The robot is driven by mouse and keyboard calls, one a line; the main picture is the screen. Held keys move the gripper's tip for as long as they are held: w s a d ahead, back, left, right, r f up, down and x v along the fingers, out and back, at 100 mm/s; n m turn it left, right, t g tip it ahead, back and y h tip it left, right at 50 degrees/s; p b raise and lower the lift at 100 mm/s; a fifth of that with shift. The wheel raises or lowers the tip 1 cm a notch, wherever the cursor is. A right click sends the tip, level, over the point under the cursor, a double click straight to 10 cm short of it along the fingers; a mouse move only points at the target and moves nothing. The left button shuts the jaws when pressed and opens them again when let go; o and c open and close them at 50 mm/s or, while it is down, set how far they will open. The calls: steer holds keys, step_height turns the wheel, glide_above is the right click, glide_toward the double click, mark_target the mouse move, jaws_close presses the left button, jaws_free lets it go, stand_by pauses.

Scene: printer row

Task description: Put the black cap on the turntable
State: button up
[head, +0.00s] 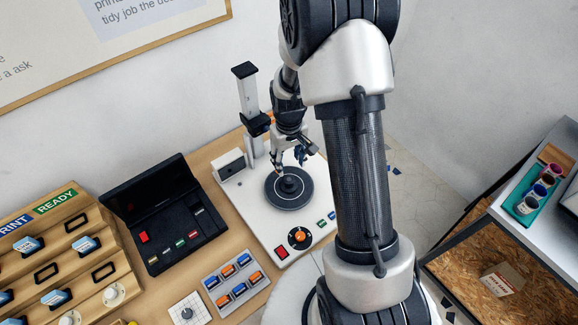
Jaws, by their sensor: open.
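The turntable (273,199) is a round dark disc with a pale ring line, set in the top of a white machine. A small black cap-like piece (289,184) stands upright at about the middle of the disc. I take it for the black cap, though it is small in the view. My gripper (289,162) is open and points down just above this piece. It looks apart from it, but the exact gap is hard to judge. My gripper partly covers the far side of the disc.
The white machine (259,221) has a column (247,95) behind the disc and an orange dial (299,237) in front. A black case (165,213), a switch block (235,282) and a gridded pad (179,301) with a dark round piece stand left. A shelf (492,225) stands right.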

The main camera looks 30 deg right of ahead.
steer(key=s+a+r+t, duration=0.15)
steer(key=s+r, duration=0.25)
steer(key=r, duration=0.4)
steer(key=s+a+r+t, duration=0.1)
steer(key=s+a+r, duration=0.2)
steer(key=r, duration=0.5)
steer(key=s+a+r+t, duration=0.15)
steer(key=s+r, duration=0.25)
steer(key=r, duration=0.5)
steer(key=s+a+r, duration=0.3)
steer(key=s, duration=0.7)
steer(key=shift+t, duration=0.3)
steer(key=shift+f+b, duration=0.35)
steer(key=shift+s, duration=0.1)
